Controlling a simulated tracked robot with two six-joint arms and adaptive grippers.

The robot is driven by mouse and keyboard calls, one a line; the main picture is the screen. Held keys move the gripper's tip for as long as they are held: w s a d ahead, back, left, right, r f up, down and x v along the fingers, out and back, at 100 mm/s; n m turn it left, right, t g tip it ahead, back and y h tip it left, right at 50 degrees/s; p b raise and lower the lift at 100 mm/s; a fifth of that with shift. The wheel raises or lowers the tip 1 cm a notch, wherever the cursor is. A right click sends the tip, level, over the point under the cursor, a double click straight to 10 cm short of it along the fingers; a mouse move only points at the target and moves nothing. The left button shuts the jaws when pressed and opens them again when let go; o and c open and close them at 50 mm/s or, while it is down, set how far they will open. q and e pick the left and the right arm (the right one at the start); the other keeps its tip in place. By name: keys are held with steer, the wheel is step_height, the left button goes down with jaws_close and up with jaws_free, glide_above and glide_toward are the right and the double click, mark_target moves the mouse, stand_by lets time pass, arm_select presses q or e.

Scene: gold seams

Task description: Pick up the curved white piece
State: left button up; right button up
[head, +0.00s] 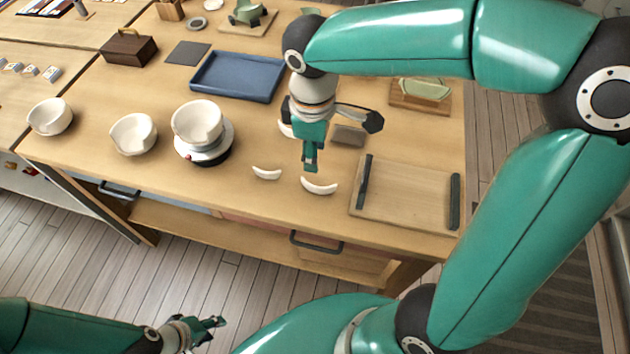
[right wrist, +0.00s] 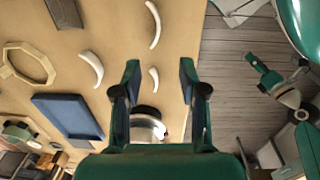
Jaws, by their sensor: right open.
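Three curved white pieces lie apart on the wooden table: one left of centre near the front (head: 267,173), one to its right (head: 319,187), and one farther back (head: 286,129), partly hidden by my right gripper. My right gripper (head: 311,158) is open and points down above the table among them. In the right wrist view, the piece near the bowl (right wrist: 154,79) shows between the open fingers. The front right piece (right wrist: 153,24) and the back piece (right wrist: 92,70) lie beyond and to the left. My left gripper (head: 207,329) is open and empty, low over the floor.
A chipped white bowl (head: 197,122) sits on a round stand (head: 205,155), with two more chipped bowls to its left. A blue tray (head: 237,75) lies behind. A wooden board with dark bars (head: 402,197) is at the right. A grey block (head: 348,135) lies by my right gripper.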

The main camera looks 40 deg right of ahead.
glide_above(315, 186)
steer(key=f, duration=0.8)
steer(key=shift+s+f+b, duration=0.25)
steer(key=shift+s+b, duration=0.05)
steer(key=shift+s, duration=0.05)
steer(key=shift+w+f, duration=0.25)
steer(key=shift+f, duration=1.25)
steer(key=shift+w+f, duration=0.2)
steer(key=shift+f, duration=1.3)
jaws_close()
